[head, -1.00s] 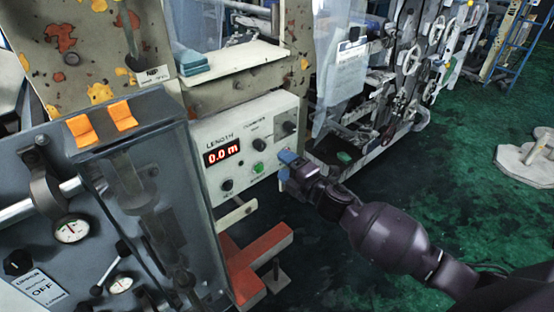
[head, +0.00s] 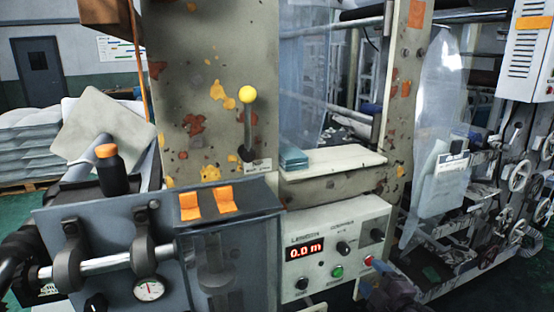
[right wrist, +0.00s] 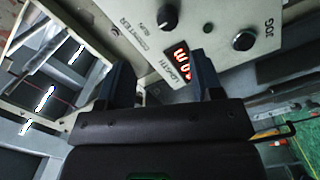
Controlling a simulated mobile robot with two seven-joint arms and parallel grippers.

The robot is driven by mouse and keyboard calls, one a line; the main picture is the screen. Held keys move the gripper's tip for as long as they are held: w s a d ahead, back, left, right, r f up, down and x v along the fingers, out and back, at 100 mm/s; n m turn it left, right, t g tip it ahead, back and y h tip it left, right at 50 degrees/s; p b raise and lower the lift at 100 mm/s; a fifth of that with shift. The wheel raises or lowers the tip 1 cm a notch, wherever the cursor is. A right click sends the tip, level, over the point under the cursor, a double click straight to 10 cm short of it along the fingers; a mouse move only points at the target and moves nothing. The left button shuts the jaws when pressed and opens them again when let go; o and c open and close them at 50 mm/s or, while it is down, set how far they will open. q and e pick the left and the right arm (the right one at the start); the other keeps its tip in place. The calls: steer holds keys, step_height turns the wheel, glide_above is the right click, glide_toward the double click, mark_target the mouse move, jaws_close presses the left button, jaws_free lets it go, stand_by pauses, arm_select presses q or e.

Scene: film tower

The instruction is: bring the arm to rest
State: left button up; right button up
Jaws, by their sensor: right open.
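My right gripper (head: 380,281) shows dimly at the lower right of the head view, close by the right edge of the counter panel (head: 350,226). In the right wrist view its two dark fingers (right wrist: 162,85) stand apart with nothing between them, and the panel (right wrist: 180,20) with its red display lies beyond. I cannot tell the exact gap between fingertips and panel. Most of my right arm is below the head view. My left gripper is not in view.
The panel has a red display (head: 304,250) reading 0.0 m, knobs, a green button (head: 337,271) and a red button (head: 368,260). A yellow-knobbed lever (head: 248,95) stands above left. Handwheels (head: 520,175) and hanging film (head: 440,130) are at right.

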steer(key=s+d+f+m+g+h, duration=0.2)
steer(key=s+f+m, duration=0.5)
steer(key=s, duration=0.6)
steer(key=s+d+f+m+g+h, duration=0.2)
steer(key=s+f+m, duration=0.6)
steer(key=s+f, duration=0.4)
steer(key=shift+s+m+g+h, duration=0.3)
steer(key=shift+s+g+h, duration=0.3)
steer(key=shift+s+g, duration=0.35)
steer(key=shift+s, duration=0.1)
